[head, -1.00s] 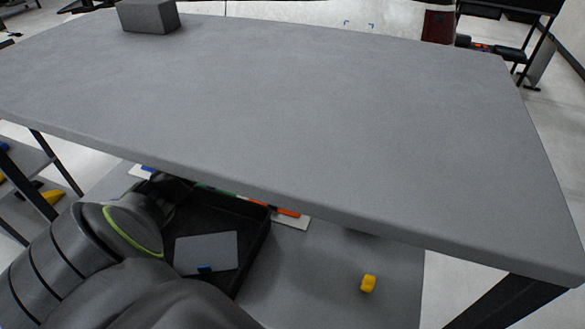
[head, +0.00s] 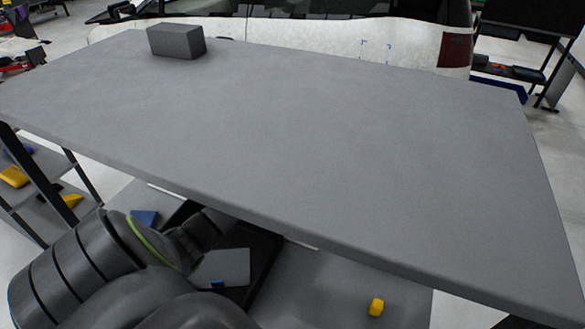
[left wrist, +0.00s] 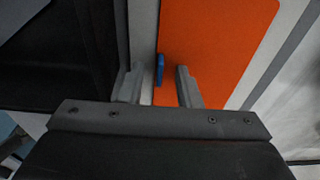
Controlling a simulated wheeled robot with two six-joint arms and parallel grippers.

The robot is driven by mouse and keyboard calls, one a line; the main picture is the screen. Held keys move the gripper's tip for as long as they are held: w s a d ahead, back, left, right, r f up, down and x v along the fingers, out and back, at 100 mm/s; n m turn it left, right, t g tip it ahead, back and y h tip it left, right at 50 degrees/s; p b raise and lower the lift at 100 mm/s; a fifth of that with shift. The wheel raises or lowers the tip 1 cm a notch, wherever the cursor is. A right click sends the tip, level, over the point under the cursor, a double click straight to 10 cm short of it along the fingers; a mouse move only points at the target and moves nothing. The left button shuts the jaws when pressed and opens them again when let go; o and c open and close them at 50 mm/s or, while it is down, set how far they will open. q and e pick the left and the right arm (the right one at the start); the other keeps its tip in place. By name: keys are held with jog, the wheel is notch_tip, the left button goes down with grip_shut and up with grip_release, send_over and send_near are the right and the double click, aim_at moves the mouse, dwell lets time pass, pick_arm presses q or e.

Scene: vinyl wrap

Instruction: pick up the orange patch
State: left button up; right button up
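The orange patch (left wrist: 215,50) fills the upper middle of the left wrist view, a flat sheet with a small blue tab (left wrist: 160,68) at its left edge. My left gripper (left wrist: 158,84) is open, with one finger on each side of the tab's line and a gap between them. I cannot tell whether the fingers touch the patch. In the head view my left arm reaches under the tabletop's near edge, and neither the gripper's fingertips nor the orange patch can be seen there. My right gripper is in neither view.
The grey tabletop (head: 300,150) overhangs the lower shelf where the left arm is. A dark tray (head: 263,262) there holds a grey sheet (head: 225,268) with a blue tab. A yellow object (head: 376,306) lies to the right. A grey block (head: 176,42) stands on the tabletop.

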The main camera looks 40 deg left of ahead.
pick_arm(q)
grip_shut()
jog(key=shift+r, duration=0.1)
